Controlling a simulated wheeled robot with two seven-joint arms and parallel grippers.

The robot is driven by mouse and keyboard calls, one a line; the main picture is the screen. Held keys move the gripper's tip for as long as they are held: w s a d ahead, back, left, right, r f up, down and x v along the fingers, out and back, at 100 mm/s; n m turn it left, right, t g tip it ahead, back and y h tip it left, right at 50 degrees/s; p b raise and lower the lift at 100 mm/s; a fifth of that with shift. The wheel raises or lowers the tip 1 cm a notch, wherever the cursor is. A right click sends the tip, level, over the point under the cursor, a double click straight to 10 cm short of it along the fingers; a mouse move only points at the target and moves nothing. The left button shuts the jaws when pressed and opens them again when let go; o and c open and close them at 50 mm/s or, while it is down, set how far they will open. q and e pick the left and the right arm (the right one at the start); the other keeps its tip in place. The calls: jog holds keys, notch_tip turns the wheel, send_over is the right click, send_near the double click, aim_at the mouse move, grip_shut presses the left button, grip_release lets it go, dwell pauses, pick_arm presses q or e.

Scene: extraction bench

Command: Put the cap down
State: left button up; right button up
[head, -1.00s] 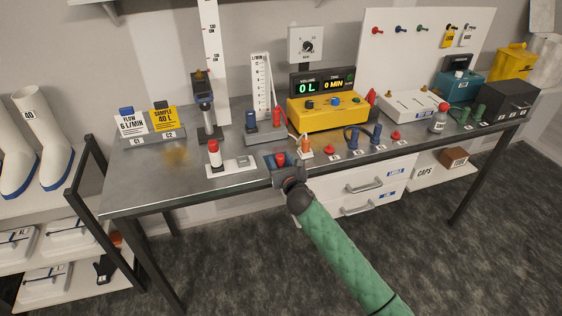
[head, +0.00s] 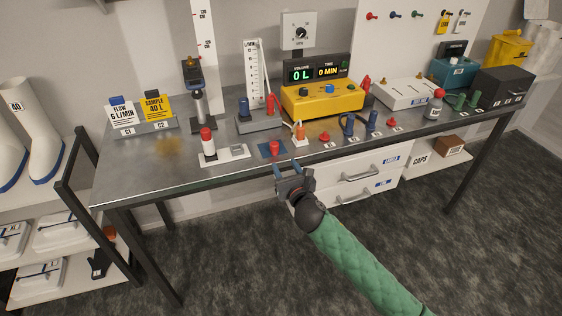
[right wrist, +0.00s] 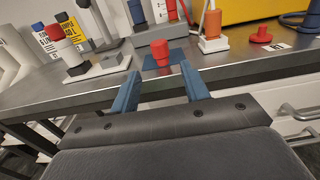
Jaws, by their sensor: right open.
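A red cap (head: 274,148) stands on a small blue mat (head: 263,150) near the front edge of the bench. In the right wrist view the red cap (right wrist: 161,54) is seen ahead, beyond the fingertips, on the blue mat (right wrist: 178,57). My right gripper (head: 292,169) is open and empty, just in front of the bench edge, apart from the cap. Its two blue fingers also show in the right wrist view (right wrist: 160,82). My left gripper is not in view.
A white holder (head: 235,151) with a red-topped white tube (head: 207,143) stands left of the mat. An orange-and-white bottle (head: 300,134) stands close on its right. Red caps (head: 324,137) and blue cable parts lie farther right. A yellow meter box (head: 322,101) stands behind.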

jog(key=s+d+f+m+g+h, duration=0.25)
jog(key=s+f+m, duration=0.25)
jog(key=f+m, duration=0.3)
jog(key=s+d+f+m+g+h, duration=0.1)
jog(key=s+d+f+m+g, duration=0.15)
jog(key=s+f+m, duration=0.5)
jog(key=s+d+f+m+g+h, duration=0.25)
jog(key=d+f+m, duration=0.2)
jog(key=f, duration=0.55)
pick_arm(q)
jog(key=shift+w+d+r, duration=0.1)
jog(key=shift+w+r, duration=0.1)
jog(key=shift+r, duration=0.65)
pick_arm(e)
jog(key=s+d+f+m+g, duration=0.1)
jog(key=s+f+m+g, duration=0.1)
jog(key=s+f+m, duration=0.4)
jog(key=s+d+f+m+g, duration=0.1)
jog(key=s+f+m+g, duration=0.2)
jog(key=s, duration=0.9)
jog(key=s+d+f+m+g+y, duration=0.1)
jog(key=s+f+m+g, duration=0.2)
jog(key=s+f+m, duration=0.5)
jog(key=shift+s+d+f+m, duration=0.3)
jog(key=shift+s+f, duration=0.1)
jog(key=shift+s, duration=0.7)
jog(key=shift+w, duration=0.1)
